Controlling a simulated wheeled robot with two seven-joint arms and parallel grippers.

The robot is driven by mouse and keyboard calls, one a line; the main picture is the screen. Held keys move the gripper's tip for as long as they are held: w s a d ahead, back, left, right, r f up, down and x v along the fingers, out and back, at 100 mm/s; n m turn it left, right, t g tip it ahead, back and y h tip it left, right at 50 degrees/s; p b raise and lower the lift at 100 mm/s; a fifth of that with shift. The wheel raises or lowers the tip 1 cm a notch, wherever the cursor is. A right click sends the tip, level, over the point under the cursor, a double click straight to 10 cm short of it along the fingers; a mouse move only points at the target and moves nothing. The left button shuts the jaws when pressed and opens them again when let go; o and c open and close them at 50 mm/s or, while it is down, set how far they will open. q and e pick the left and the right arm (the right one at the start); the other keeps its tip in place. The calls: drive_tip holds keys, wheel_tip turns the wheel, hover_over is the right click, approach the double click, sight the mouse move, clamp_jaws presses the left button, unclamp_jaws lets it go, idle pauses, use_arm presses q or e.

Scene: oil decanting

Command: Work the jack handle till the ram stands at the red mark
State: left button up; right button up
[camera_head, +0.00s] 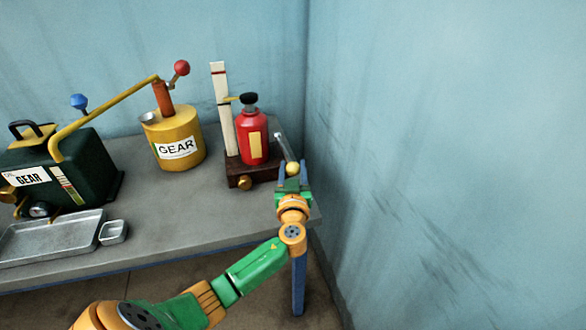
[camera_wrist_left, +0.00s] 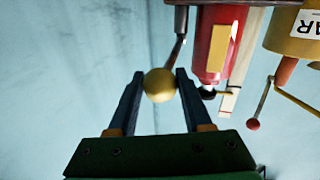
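The red jack (camera_head: 252,138) stands on a dark wooden base at the table's right end, its black ram head (camera_head: 249,98) on top. A pale scale board (camera_head: 226,125) stands behind it, with a red mark (camera_head: 218,72) near its top. A yellow pointer (camera_head: 231,98) at the ram head lies well below that mark, close to a dark line. The jack handle (camera_head: 284,146) slants down to the right and ends in a yellow ball knob (camera_wrist_left: 159,85). My left gripper (camera_head: 292,178) has its fingertips against both sides of the knob.
A yellow GEAR can (camera_head: 174,138) with a red-knobbed pump stands left of the jack. A dark green GEAR box (camera_head: 85,165), a metal tray (camera_head: 50,240) and a small dish (camera_head: 113,232) are further left. The blue wall is close on the right.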

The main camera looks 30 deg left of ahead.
use_arm(q)
clamp_jaws()
idle(1.0)
